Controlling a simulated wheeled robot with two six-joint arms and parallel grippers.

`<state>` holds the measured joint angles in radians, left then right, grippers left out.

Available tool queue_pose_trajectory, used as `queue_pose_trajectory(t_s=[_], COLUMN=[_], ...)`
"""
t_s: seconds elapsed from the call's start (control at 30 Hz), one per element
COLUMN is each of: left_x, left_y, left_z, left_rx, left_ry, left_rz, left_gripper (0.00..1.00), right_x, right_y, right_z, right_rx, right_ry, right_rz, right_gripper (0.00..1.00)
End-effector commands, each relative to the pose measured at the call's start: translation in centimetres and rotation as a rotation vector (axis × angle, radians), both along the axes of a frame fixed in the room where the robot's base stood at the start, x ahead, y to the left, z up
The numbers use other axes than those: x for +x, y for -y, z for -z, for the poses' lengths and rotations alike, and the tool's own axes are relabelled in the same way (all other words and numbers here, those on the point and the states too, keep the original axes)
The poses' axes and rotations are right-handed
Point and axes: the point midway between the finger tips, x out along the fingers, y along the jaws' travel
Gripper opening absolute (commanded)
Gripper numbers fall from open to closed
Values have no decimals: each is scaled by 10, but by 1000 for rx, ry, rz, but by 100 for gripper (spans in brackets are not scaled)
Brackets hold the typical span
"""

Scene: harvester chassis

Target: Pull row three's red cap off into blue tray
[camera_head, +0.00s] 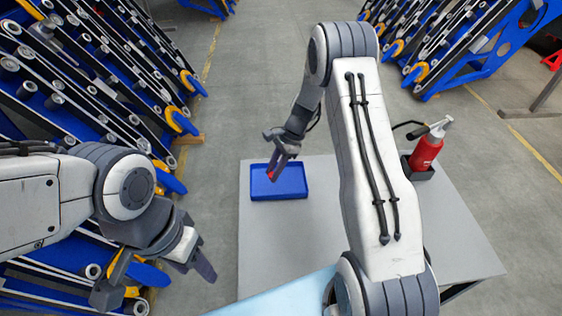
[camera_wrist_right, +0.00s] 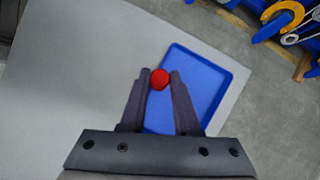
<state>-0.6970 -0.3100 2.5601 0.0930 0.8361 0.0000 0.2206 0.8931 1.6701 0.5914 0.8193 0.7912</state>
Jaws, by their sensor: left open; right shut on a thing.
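The red cap (camera_wrist_right: 159,79) is between the fingertips of my right gripper (camera_wrist_right: 160,77) in the right wrist view. The gripper is shut on it, above the blue tray. In the head view the right gripper (camera_head: 275,171) is over the left part of the blue tray (camera_head: 297,195), with a little of the red cap (camera_head: 273,173) showing. The tray is shallow and looks empty; it also fills the middle of the right wrist view (camera_wrist_right: 209,72). My left gripper (camera_head: 160,285) is open and empty at the lower left, beside the chassis.
The tray stands on a grey table (camera_head: 270,250). A red bottle (camera_head: 427,150) in a dark holder stands at the table's right. Blue chassis racks with rollers (camera_head: 100,90) line the left, and another (camera_head: 450,50) is at the back right. The table left of the tray is clear.

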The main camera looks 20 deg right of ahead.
Motion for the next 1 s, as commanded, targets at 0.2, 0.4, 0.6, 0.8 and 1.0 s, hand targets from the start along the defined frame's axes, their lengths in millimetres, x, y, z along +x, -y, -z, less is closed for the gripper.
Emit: queue_pose_trajectory(t_s=[0.2, 0.4, 0.6, 0.8, 1.0], left_x=[0, 0, 0, 0, 0], left_y=[0, 0, 0, 0, 0], left_z=[8, 11, 20, 38, 58], left_rx=[0, 0, 0, 0, 0], left_ry=[0, 0, 0, 0, 0], left_rz=[0, 0, 0, 0, 0], left_gripper=[50, 50, 50, 50, 50], right_x=[44, 57, 58, 57, 57], right_y=[36, 46, 46, 46, 46], right_z=[22, 24, 37, 62, 90], right_rx=[221, 271, 271, 271, 270], right_ry=[12, 26, 26, 24, 25], right_rz=[300, 374, 376, 375, 374], right_gripper=[0, 0, 0, 0, 0])
